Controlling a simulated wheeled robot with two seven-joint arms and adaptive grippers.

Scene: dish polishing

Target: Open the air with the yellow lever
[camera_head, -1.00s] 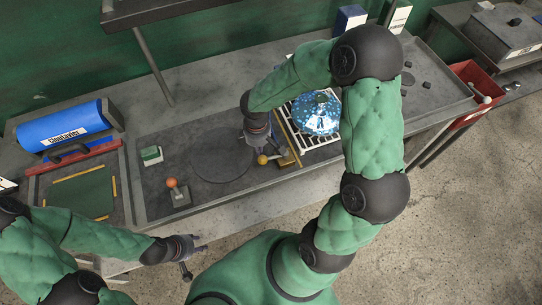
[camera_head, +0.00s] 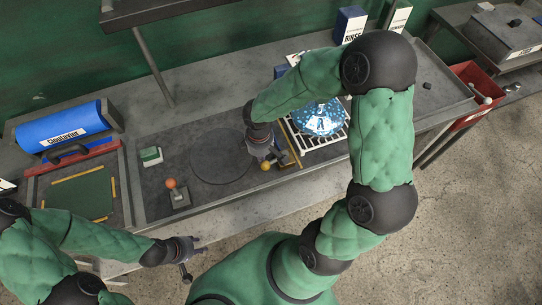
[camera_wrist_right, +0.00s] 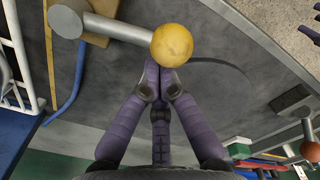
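The yellow lever's ball (camera_head: 265,166) is beside my right gripper (camera_head: 272,156), near the front edge of the bench. In the right wrist view the yellow ball (camera_wrist_right: 172,45) sits on a grey rod (camera_wrist_right: 118,27) leading left to a pivot. There my right gripper (camera_wrist_right: 160,75) has its fingers drawn together, with nothing between them. The tips are right at the ball's lower side; whether they touch cannot be told. My left gripper (camera_head: 193,257) has its fingers spread and is empty, in front of the bench.
An orange-knobbed lever (camera_head: 173,184) stands left of a dark round disc (camera_head: 222,160). A white rack (camera_head: 310,142) holds a blue patterned dish (camera_head: 320,118) to the right. A green-and-white block (camera_head: 151,156) and a blue canister (camera_head: 62,126) are further left.

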